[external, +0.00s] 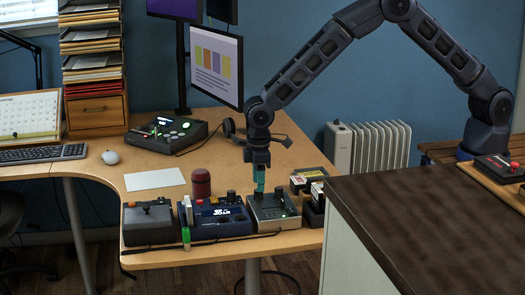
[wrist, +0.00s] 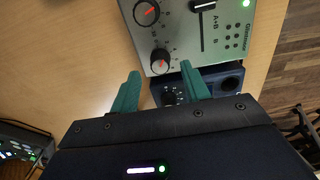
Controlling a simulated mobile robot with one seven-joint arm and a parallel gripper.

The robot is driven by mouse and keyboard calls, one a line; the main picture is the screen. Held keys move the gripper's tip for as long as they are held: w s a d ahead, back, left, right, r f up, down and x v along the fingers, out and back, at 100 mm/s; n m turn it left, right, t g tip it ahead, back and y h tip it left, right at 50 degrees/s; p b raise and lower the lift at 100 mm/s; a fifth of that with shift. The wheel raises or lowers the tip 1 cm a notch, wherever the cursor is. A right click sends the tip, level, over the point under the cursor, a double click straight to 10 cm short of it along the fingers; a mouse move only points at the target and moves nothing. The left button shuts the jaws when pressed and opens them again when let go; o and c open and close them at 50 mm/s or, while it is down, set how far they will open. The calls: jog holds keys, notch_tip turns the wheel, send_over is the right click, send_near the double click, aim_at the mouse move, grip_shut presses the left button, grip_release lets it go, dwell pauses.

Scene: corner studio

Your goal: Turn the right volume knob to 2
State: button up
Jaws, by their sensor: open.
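A grey mixer with knobs and a slider (external: 291,222) stands at the front right of the wooden desk; the wrist view shows its panel (wrist: 184,35). Two black knobs with red pointers sit there: an upper knob (wrist: 146,12) and a lower knob (wrist: 160,62). I cannot tell which is the right volume knob, and the scale numbers are too small to read surely. My gripper (external: 260,188) is pointing down over the mixer. In the wrist view its teal fingers (wrist: 160,71) are open, one on each side of the lower knob, with gaps to it.
A blue device with a display (external: 214,218) stands left of the mixer; its black knob (wrist: 170,97) shows between my fingers. Beyond it is a grey joystick box (external: 148,226). A dark red cylinder (external: 201,183) stands behind. The dark counter (external: 430,215) is at the right.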

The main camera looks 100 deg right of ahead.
notch_tip(320, 180, up, 8)
dwell(0.4)
jog(key=shift+a, duration=0.1)
jog(key=s+a+r+t, duration=0.2)
jog(key=s+r, duration=2.3)
jog(key=r, duration=0.3)
jog(key=s+a+r+t, duration=0.1)
jog(key=s+t, duration=0.1)
jog(key=s, duration=3)
jog(key=shift+r+t, duration=0.2)
jog(key=shift+t, duration=0.1)
